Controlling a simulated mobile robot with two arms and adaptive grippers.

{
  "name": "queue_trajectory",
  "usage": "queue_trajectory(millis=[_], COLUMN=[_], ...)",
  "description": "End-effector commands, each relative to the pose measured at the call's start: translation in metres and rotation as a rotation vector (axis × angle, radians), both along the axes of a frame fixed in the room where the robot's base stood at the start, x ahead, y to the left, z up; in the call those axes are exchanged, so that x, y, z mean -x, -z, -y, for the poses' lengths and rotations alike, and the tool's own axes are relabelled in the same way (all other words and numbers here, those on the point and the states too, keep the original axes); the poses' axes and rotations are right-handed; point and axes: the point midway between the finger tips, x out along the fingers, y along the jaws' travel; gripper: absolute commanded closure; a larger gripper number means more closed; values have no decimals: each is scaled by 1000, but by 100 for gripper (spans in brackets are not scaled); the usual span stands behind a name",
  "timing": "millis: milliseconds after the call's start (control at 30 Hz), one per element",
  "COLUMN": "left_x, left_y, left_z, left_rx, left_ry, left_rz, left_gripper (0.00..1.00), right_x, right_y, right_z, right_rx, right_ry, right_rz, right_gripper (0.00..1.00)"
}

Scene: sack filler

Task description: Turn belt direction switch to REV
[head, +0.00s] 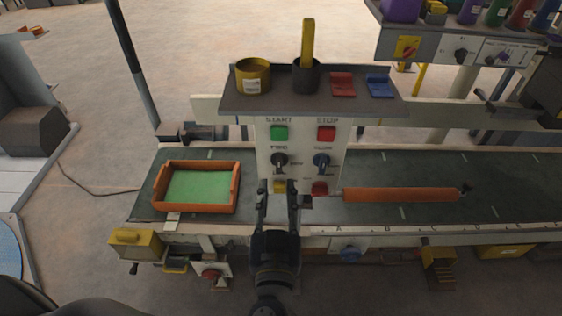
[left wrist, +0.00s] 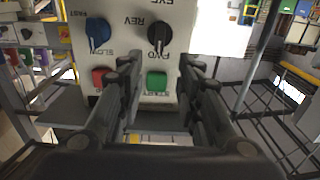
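The belt direction switch is a black rotary knob (head: 279,160) on the white control panel (head: 303,150), below the green START button (head: 279,133). In the left wrist view the panel is upside down, and the knob (left wrist: 160,36) shows with FWD and REV labels beside it. Its handle seems to lie toward FWD, but the exact pointing is hard to tell. My left gripper (head: 279,196) is open and empty in front of the panel's lower part, below the knob in the head view. Its two fingers (left wrist: 157,75) are spread, apart from the knob. My right gripper is not in view.
A blue speed knob (head: 322,160) and red STOP button (head: 326,133) sit right of the switch. A shelf (head: 300,103) with cans juts out above. An orange tray (head: 160,205) and orange roller (head: 400,195) lie on the belt on either side.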

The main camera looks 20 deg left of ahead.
Motion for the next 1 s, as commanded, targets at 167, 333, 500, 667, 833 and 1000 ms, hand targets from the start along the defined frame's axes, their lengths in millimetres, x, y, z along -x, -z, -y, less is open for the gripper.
queue_trajectory(millis=[167, 333, 500, 667, 833, 1000], left_x=[-35, -62, -77, -81, -81, -80], left_y=[-6, -4, -2, 0, 1, 0], left_z=[-10, -17, -22, -23, -23, -23], left_rx=[-5, -4, -3, 0, 0, 0], left_ry=[0, 1, 1, 1, 1, 1], left_rz=[2, 0, -1, -2, -2, -2], left_gripper=[68, 68, 68, 68, 68, 100], right_x=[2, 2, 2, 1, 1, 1], right_y=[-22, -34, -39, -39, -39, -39], right_z=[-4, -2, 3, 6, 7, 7], right_rx=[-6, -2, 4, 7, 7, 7], right_ry=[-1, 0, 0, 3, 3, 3], right_rz=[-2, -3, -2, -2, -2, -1], right_gripper=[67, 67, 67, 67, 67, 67])
